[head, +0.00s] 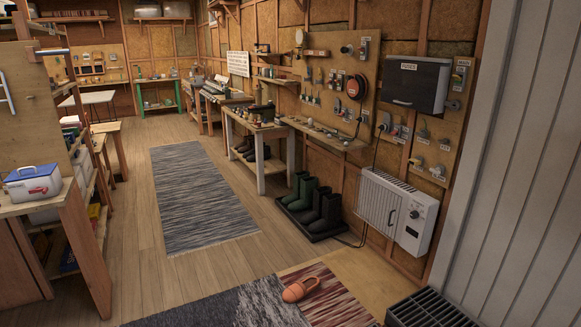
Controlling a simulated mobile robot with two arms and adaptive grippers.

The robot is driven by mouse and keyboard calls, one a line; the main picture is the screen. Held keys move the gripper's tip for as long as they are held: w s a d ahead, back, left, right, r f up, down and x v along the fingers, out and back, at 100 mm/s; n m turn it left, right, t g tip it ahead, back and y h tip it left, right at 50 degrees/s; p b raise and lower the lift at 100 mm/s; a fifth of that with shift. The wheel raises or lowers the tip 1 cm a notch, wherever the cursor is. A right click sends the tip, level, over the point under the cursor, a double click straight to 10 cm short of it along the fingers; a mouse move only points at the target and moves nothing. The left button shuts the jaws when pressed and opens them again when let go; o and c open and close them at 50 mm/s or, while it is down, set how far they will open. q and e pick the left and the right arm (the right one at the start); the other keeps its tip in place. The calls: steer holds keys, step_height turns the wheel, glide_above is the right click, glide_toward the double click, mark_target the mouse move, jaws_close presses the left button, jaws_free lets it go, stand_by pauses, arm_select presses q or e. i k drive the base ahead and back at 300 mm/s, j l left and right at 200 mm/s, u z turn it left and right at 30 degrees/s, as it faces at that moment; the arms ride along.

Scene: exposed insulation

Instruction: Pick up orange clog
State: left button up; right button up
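The orange clog (300,289) lies on the floor on a red and dark striped mat (330,300), near the bottom middle of the head view. It looks upright, with nothing on top of it. Neither of my grippers shows in the head view, so I cannot see whether they are open or shut.
A dark grey rug (225,311) adjoins the mat. A black crate (425,310) stands to its right. Green and black boots (325,212) stand on a tray by the wall, beside a white heater (397,212). Wooden floor (265,240) is clear towards the striped runner (200,195).

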mark_target(293, 293)
steer(key=i+j, duration=0.1)
steer(key=i, duration=2.5)
steer(key=l+z, duration=0.05)
steer(key=l, duration=0.05)
